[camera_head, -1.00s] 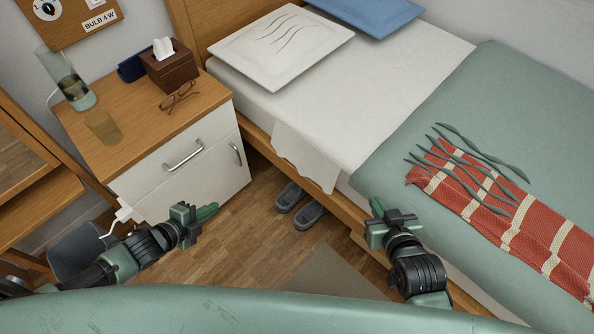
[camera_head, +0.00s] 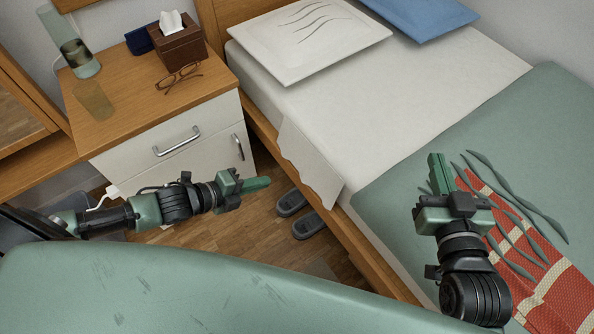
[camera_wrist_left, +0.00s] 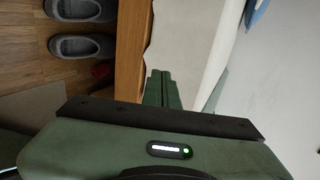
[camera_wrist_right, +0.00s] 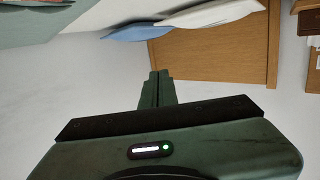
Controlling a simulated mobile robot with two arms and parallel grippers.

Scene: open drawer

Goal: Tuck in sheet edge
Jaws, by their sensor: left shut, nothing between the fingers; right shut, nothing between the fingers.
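The white sheet (camera_head: 400,110) covers the bed, and a loose flap of its edge (camera_head: 308,165) hangs over the near side of the wooden bed frame (camera_head: 330,220). The flap also shows in the left wrist view (camera_wrist_left: 185,45). My left gripper (camera_head: 262,183) is shut and empty, in the air left of the flap and apart from it. My right gripper (camera_head: 437,165) is shut and empty, over the green blanket (camera_head: 385,200) near the red striped throw (camera_head: 560,300). In the right wrist view, its fingers (camera_wrist_right: 160,78) point toward the pillows and headboard.
A nightstand (camera_head: 215,130) with a tissue box (camera_head: 177,42), glasses (camera_head: 180,77) and a lamp stands left of the bed. Grey slippers (camera_head: 307,225) lie on the floor beside the bed. White (camera_head: 310,40) and blue (camera_head: 420,15) pillows lie at the bed's head.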

